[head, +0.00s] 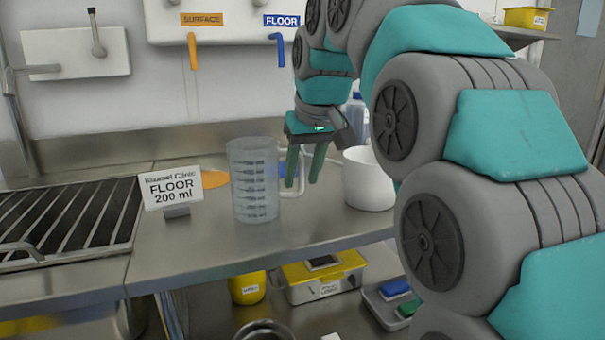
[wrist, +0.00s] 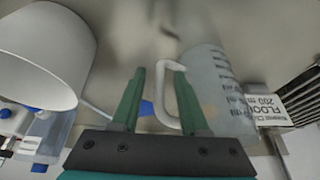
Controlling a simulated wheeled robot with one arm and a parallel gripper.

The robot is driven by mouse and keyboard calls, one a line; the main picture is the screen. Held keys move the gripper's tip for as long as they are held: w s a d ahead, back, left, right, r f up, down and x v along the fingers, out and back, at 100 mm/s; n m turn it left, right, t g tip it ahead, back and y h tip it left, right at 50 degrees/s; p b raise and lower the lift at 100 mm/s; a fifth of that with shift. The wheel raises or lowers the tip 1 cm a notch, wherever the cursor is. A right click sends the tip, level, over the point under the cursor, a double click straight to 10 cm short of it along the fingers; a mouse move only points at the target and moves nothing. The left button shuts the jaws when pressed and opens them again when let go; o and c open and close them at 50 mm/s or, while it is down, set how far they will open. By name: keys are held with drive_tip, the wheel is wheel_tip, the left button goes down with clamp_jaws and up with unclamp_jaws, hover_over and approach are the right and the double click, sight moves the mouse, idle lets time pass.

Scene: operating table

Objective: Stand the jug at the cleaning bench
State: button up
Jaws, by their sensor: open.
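The translucent graduated jug (head: 253,190) stands upright on the steel bench (head: 190,245), beside the sign reading "FLOOR 200 ml" (head: 172,188). Its pale handle points right, toward my gripper (head: 303,183). In the wrist view the jug (wrist: 218,90) is at the right, and its handle (wrist: 163,100) shows between my two green fingers (wrist: 160,74). My gripper is open and points down at the handle. I cannot tell whether a finger touches the handle. In the head view the fingers partly cover the handle.
A white container (head: 368,182) stands close to the right of my gripper. A black grate (head: 70,220) lies at the left. Orange SURFACE (head: 192,50) and blue FLOOR (head: 280,48) taps hang on the wall above.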

drive_tip(key=a+p+v, duration=0.1)
drive_tip(key=v, duration=0.6)
drive_tip(key=shift+d, duration=0.55)
drive_tip(key=shift+s+r, duration=0.1)
drive_tip(key=s+d+f+m+g, duration=0.1)
drive_tip(key=s+d+f+g, duration=0.2)
drive_tip(key=s+f, duration=1.2)
drive_tip(key=s+d+f+m+g+h, duration=0.1)
drive_tip(key=s+d+f, duration=0.5)
drive_tip(key=s+f, duration=1)
wheel_tip(320, 180, down, 5)
drive_tip(key=shift+r+m+g, duration=0.15)
drive_tip(key=shift+m+g, duration=0.65)
drive_tip(key=shift+g, duration=0.3)
drive_tip(key=shift+s+d, duration=0.1)
drive_tip(key=shift+s, duration=0.05)
